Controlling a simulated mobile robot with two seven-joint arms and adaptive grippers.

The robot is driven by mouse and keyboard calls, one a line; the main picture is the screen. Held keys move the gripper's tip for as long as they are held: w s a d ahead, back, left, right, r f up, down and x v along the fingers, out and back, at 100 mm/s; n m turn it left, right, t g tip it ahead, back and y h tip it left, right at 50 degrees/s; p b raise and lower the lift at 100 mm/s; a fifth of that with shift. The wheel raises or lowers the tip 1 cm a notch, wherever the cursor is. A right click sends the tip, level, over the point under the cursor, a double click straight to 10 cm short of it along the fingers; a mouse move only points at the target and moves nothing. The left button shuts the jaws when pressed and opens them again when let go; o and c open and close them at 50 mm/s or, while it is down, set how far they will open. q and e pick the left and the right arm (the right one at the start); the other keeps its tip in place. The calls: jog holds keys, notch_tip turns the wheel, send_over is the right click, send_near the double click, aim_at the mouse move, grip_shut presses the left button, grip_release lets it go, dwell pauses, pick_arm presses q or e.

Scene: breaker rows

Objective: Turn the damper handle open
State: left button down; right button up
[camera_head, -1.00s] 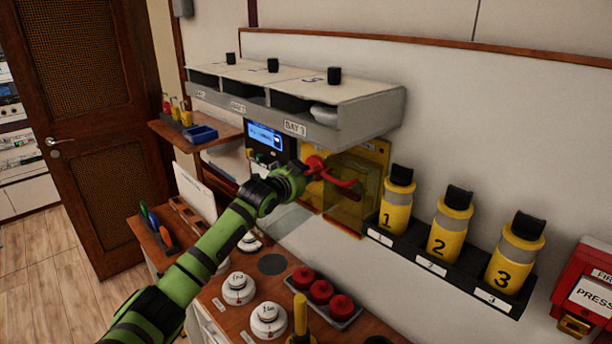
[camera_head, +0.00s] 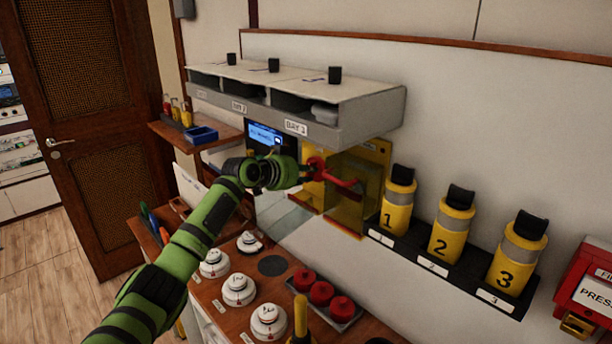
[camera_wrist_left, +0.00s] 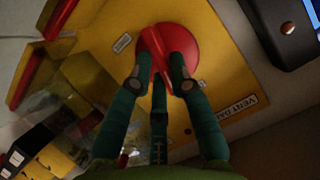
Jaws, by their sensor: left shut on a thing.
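The red damper handle (camera_head: 334,175) sits on a yellow panel (camera_head: 374,153) on the wall, below the grey shelf unit. My left gripper (camera_head: 308,172) is at the hub end of the handle. In the left wrist view the fingers (camera_wrist_left: 162,82) are shut on the red handle (camera_wrist_left: 155,50), one on each side, in front of its round red base. My right gripper is not in view.
A clear yellowish cover (camera_head: 350,205) stands out beside the handle. A grey shelf unit (camera_head: 365,112) juts out above. Numbered yellow canisters (camera_head: 397,205) stand in a black rack to the right. White detectors and red buttons (camera_head: 321,293) sit on the counter below.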

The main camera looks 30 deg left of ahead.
pick_arm(q)
jog(key=shift+a+n+h+b, duration=0.15)
jog(key=shift+n+h+b, duration=0.25)
jog(key=shift+n+h, duration=0.4)
jog(key=shift+r+g, duration=0.1)
jog(key=shift+g, duration=0.2)
jog(key=shift+n, duration=0.3)
jog(key=c, duration=1.4)
grip_release()
jog(key=v, duration=1.2)
